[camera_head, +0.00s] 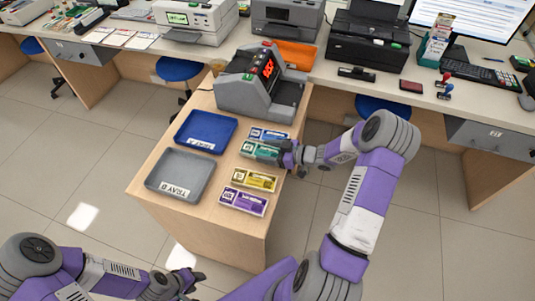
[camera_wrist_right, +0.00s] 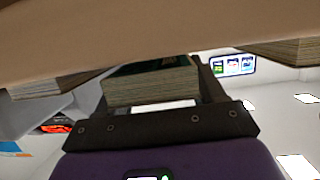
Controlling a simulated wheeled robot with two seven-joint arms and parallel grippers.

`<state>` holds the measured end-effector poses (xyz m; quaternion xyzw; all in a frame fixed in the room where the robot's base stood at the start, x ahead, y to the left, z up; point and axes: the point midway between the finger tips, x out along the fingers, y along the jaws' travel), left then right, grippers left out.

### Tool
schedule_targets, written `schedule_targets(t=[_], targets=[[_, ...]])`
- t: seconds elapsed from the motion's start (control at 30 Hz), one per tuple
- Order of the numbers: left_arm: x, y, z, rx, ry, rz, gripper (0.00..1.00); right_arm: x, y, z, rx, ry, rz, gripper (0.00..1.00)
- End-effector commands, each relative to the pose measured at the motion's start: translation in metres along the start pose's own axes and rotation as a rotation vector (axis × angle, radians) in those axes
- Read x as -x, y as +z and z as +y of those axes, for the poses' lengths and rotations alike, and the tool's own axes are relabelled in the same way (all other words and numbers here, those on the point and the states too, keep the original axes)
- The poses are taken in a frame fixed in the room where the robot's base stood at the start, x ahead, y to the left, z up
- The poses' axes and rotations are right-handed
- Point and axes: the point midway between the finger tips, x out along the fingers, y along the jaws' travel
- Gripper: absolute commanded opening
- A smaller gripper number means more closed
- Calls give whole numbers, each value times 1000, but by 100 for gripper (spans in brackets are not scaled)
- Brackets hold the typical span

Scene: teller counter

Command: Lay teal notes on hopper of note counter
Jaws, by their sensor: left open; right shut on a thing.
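The teal notes (camera_head: 258,150) lie as a banded bundle on the wooden desk, between the blue and yellow bundles. My right gripper (camera_head: 287,154) is at the bundle's right end, shut on it. In the right wrist view the teal notes (camera_wrist_right: 152,84) show edge-on between the two fingers, close against the brown desk top. The note counter (camera_head: 262,88) is grey with a red lit display and stands at the desk's far end; its hopper is hard to make out. My left gripper (camera_head: 184,281) is open and empty, low at the front left, away from the desk.
A blue bundle (camera_head: 268,135), a yellow bundle (camera_head: 254,179) and a purple bundle (camera_head: 243,201) share the row. A blue tray (camera_head: 228,123) and a grey tray marked B (camera_head: 208,165) lie left of it. An orange tray (camera_head: 296,54) sits behind the counter.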

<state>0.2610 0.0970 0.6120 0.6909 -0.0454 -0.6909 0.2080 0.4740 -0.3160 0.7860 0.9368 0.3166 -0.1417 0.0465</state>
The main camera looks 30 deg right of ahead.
Motion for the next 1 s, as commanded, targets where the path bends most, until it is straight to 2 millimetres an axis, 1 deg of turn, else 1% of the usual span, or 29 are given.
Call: schedule_targets(t=[0.03, 0.07, 0.27, 0.4, 0.43, 0.5, 0.73, 0.83, 0.93, 1.0], targets=[[-4, 0, -2, 0, 0, 0, 43, -2, 7, 0, -1, 0, 1, 36], [-4, 0, -2, 0, 0, 0, 43, -3, 8, 0, 0, 0, 1, 36], [-3, 0, -1, 0, 0, 0, 43, -3, 7, 0, 3, 0, 1, 36], [-5, 0, -2, 0, 0, 0, 43, -4, 10, 0, 2, 0, 1, 36], [-4, 0, -2, 0, 0, 0, 43, -4, 10, 0, 2, 0, 0, 71], [-4, 0, -2, 0, 0, 0, 43, -3, 10, 0, 2, 0, 0, 79], [-4, 0, -2, 0, 0, 0, 43, -3, 10, 0, 2, 0, 0, 79], [-2, 0, -1, 0, 0, 0, 43, -2, 6, 0, 2, 1, 0, 79], [1, 0, 0, 0, 0, 0, 43, 10, 6, 1, 1, 4, -3, 79], [5, 0, 2, 0, 0, 0, 43, 23, 6, 1, 1, 4, -3, 79]])
